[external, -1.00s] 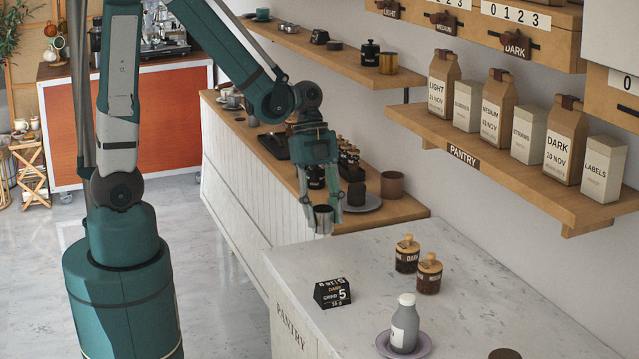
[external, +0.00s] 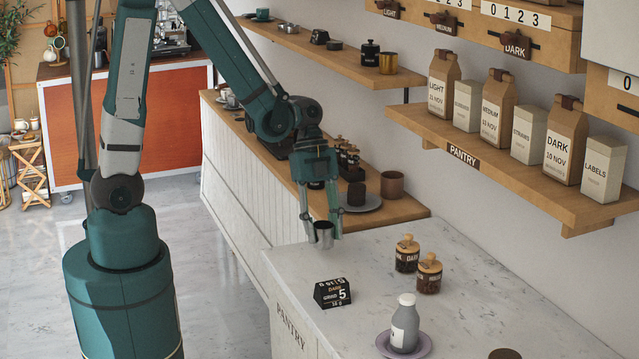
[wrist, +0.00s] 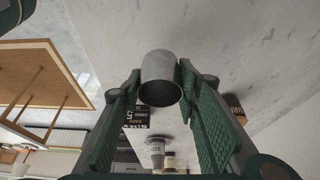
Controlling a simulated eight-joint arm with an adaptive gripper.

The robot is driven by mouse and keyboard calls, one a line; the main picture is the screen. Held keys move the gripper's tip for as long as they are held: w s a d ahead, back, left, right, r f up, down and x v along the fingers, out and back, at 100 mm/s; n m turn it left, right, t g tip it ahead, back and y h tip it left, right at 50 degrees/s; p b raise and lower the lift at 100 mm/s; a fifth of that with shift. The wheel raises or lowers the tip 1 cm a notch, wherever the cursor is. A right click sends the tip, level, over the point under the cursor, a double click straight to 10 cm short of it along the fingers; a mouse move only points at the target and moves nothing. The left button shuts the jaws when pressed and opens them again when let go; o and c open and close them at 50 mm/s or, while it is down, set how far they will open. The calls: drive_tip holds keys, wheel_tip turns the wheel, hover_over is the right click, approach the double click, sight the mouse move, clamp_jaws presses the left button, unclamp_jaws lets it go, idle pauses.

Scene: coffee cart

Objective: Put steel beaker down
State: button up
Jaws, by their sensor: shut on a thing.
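The steel beaker (external: 325,236) is a small grey metal cup with a dark open mouth. My gripper (external: 321,226) is shut on it, one finger on each side. In the external view the beaker shows above the far left edge of the white marble counter (external: 370,262); I cannot tell whether it touches the top. In the wrist view the beaker (wrist: 161,78) sits between the two green finger pads of my gripper (wrist: 160,90).
A black label block (external: 332,293) stands on the marble near its left edge. Two wooden-lidded jars (external: 429,275) and a grey bottle (external: 405,325) on a purple saucer (external: 424,345) stand further right. A wooden counter (external: 402,209) with a brown cup (external: 392,185) lies behind.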

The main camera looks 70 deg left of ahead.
sight(323, 244)
drive_tip(key=shift+f, duration=1.7)
drive_tip(key=shift+f+b, duration=0.15)
drive_tip(key=shift+b, duration=0.25)
drive_tip(key=o, duration=0.9)
drive_tip(key=shift+p+v, duration=0.9)
drive_tip(key=shift+v, duration=5.25)
